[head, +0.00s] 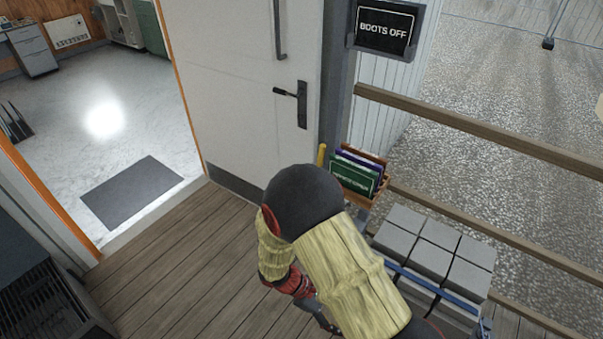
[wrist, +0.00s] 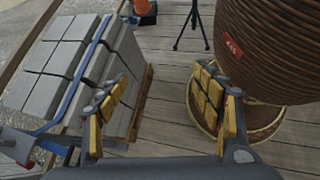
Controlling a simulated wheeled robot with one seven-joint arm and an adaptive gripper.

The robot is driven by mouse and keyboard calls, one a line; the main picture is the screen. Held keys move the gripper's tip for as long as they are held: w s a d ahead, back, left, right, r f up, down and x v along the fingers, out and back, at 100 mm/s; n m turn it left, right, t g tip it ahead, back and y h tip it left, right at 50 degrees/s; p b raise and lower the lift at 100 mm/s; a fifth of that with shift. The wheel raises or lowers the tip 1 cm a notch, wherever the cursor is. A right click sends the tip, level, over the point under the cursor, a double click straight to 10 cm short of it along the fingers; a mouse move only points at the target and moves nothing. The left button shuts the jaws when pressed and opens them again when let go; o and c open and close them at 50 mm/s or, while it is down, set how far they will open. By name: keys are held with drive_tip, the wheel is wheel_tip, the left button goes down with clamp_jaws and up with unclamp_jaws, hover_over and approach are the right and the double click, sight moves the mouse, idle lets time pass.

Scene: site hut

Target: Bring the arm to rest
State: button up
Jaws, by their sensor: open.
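My arm, in yellowish ribbed sleeves with a dark elbow, is bent over the wooden deck at the lower middle of the head view. Its far end runs down behind the forearm to the bottom edge, so the fingertips are mostly hidden there. In the wrist view my gripper (wrist: 160,108) is open. Its two yellow-padded fingers stand wide apart with only deck planks between them, and it holds nothing. The left finger overlaps the view of a strapped stack of grey blocks (wrist: 58,62); the right finger overlaps a large brown cable drum (wrist: 268,50).
The strapped grey blocks (head: 435,240) stand close right of my arm, by a wooden rail (head: 480,142). A holder with folders (head: 358,170) is beyond the elbow. A white door (head: 240,85) stands open. A tripod (wrist: 190,28) and orange cone (wrist: 145,10) stand farther off.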

drive_tip(key=s+a+r+m+t+y, duration=0.15)
drive_tip(key=r+m+y, duration=0.25)
drive_tip(key=r, duration=0.6)
drive_tip(key=s+d+r+m+y, duration=0.15)
drive_tip(key=r+m+y, duration=0.35)
drive_tip(key=r, duration=0.6)
drive_tip(key=s+d+r+m+t, duration=0.2)
drive_tip(key=d+r+t, duration=0.1)
drive_tip(key=r, duration=0.5)
drive_tip(key=s+d+r+m+t+y, duration=0.1)
drive_tip(key=s+d+r+m+t, duration=0.1)
drive_tip(key=r, duration=0.6)
drive_tip(key=shift+d+t, duration=0.4)
drive_tip(key=shift+t, duration=0.45)
